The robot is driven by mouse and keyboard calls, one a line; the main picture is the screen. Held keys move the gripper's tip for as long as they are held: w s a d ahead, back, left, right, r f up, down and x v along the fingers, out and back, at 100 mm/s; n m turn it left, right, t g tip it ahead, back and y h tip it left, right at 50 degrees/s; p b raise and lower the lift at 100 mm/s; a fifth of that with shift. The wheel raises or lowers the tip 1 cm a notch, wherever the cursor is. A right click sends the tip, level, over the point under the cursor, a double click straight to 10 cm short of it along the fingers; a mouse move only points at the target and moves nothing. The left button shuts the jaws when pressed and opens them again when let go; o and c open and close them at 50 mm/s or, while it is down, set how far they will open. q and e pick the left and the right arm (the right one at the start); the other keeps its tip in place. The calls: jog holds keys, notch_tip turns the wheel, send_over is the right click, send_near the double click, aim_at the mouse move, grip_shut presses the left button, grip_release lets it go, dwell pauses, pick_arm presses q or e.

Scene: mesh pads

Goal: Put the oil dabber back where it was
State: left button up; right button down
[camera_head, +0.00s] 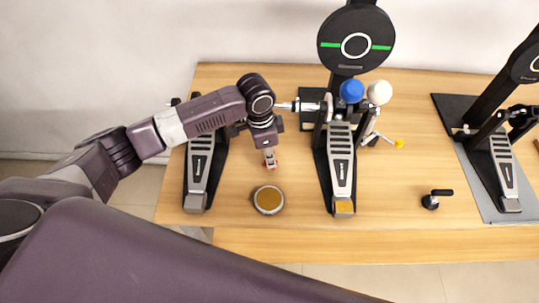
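My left gripper (269,152) reaches over the left half of the wooden table, pointing down, between the left pedal and the middle pedal. A small piece with red and whitish-grey parts (270,160) shows just under it. It may be the oil dabber, but it is too small to be sure, and I cannot tell whether the fingers are closed on it. A round tan disc with a grey rim (268,200) lies on the table just in front of the gripper. My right gripper is not in view.
A left pedal board (200,172), a middle double pedal (342,170) with blue and white beaters under a round black pad (356,40), and a right pedal (503,165) stand on the table (400,170). A small black-handled part (432,201) lies at front right. The table's front edge is near.

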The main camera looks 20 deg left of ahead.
aim_at(265, 164)
pick_arm(q)
jog(key=o, duration=0.4)
jog(key=r, duration=0.4)
jog(key=a+r+b, duration=0.1)
jog(key=r, duration=0.3)
jog(key=r+b, duration=0.1)
jog(key=r, duration=0.3)
jog(key=shift+s+a+r, duration=0.15)
jog(key=shift+s, duration=0.2)
dwell(0.7)
